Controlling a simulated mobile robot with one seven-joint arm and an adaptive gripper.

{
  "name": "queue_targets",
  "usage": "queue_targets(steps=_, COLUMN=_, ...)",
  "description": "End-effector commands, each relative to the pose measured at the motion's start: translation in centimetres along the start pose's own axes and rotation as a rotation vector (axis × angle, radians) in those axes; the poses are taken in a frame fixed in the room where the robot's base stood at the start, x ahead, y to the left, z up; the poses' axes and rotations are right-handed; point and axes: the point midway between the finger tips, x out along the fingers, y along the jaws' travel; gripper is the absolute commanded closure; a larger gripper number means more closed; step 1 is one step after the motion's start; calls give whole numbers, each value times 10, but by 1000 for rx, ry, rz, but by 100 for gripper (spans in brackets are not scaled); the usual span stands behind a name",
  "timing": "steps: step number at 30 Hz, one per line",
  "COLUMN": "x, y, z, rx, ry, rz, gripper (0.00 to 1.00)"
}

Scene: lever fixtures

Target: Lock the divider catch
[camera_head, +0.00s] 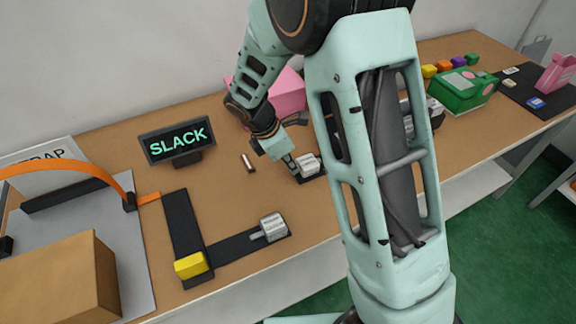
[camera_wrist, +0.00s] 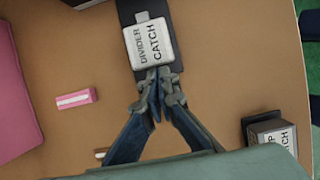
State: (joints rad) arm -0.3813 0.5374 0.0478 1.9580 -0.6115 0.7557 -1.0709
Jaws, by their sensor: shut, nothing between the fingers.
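The divider catch is a light grey block (camera_wrist: 148,42) lettered DIVIDER CATCH, on a dark base plate (camera_wrist: 134,8) at the top middle of the wrist view. In the head view it is the small grey block (camera_head: 308,162) at the table's middle, with its base partly behind my arm. My gripper (camera_wrist: 157,76) is shut and empty, its fingertips right at the block's near edge. I cannot tell whether they touch it. In the head view my gripper (camera_head: 292,164) points down just left of the block.
A second grey catch (camera_head: 272,227) sits on a black track with a yellow block (camera_head: 190,265). A SLACK display (camera_head: 177,143), cardboard box (camera_head: 62,280) and orange strap (camera_head: 75,170) are at left. A pink box (camera_head: 288,93) stands behind my gripper.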

Motion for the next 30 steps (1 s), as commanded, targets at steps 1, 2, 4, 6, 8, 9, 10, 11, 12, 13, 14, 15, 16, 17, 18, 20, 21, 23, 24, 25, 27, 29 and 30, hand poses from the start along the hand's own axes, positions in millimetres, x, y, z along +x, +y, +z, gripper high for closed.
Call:
queue_targets(steps=1, x=0, y=0, z=0, rx=0, ry=0, rz=0, gripper=100)
queue_targets(steps=2, x=0, y=0, z=0, rx=0, ry=0, rz=0, gripper=100)
queue_targets(steps=4, x=0, y=0, z=0, rx=0, ry=0, rz=0, gripper=100)
queue_targets(steps=6, x=0, y=0, z=3, rx=1, ry=0, rz=-1, gripper=100)
queue_targets(steps=8, x=2, y=0, z=10, rx=3, ry=0, rz=-2, gripper=100)
queue_targets(steps=9, x=4, y=0, z=16, rx=4, ry=-1, rz=-2, gripper=100)
queue_targets(steps=10, x=6, y=0, z=22, rx=5, ry=-1, rz=-3, gripper=100)
queue_targets(steps=11, x=8, y=-1, z=27, rx=5, ry=-1, rz=-3, gripper=100)
queue_targets(steps=12, x=11, y=0, z=34, rx=5, ry=-1, rz=-3, gripper=100)
queue_targets(steps=13, x=13, y=0, z=38, rx=5, ry=-1, rz=-3, gripper=100)
queue_targets(steps=14, x=15, y=0, z=42, rx=5, ry=-1, rz=-3, gripper=100)
queue_targets(steps=15, x=17, y=-1, z=47, rx=4, ry=-1, rz=-3, gripper=100)
queue_targets(steps=16, x=18, y=-1, z=49, rx=3, ry=-1, rz=-3, gripper=100)
queue_targets(steps=17, x=19, y=0, z=51, rx=2, ry=-1, rz=-2, gripper=100)
queue_targets(steps=18, x=20, y=0, z=52, rx=1, ry=-1, rz=-1, gripper=100)
queue_targets(steps=20, x=21, y=0, z=53, rx=0, ry=-2, rz=-1, gripper=100)
queue_targets(steps=21, x=21, y=0, z=54, rx=0, ry=-2, rz=-1, gripper=100)
queue_targets(steps=23, x=21, y=0, z=54, rx=0, ry=-3, rz=-1, gripper=100)
queue_targets(steps=24, x=21, y=0, z=54, rx=1, ry=-3, rz=-1, gripper=100)
queue_targets(steps=25, x=21, y=0, z=54, rx=1, ry=-3, rz=-1, gripper=100)
queue_targets(steps=27, x=21, y=0, z=54, rx=2, ry=-4, rz=-1, gripper=100)
queue_targets(steps=29, x=21, y=0, z=54, rx=2, ry=-4, rz=-1, gripper=100)
queue_targets(steps=30, x=21, y=0, z=54, rx=2, ry=-4, rz=-1, gripper=100)
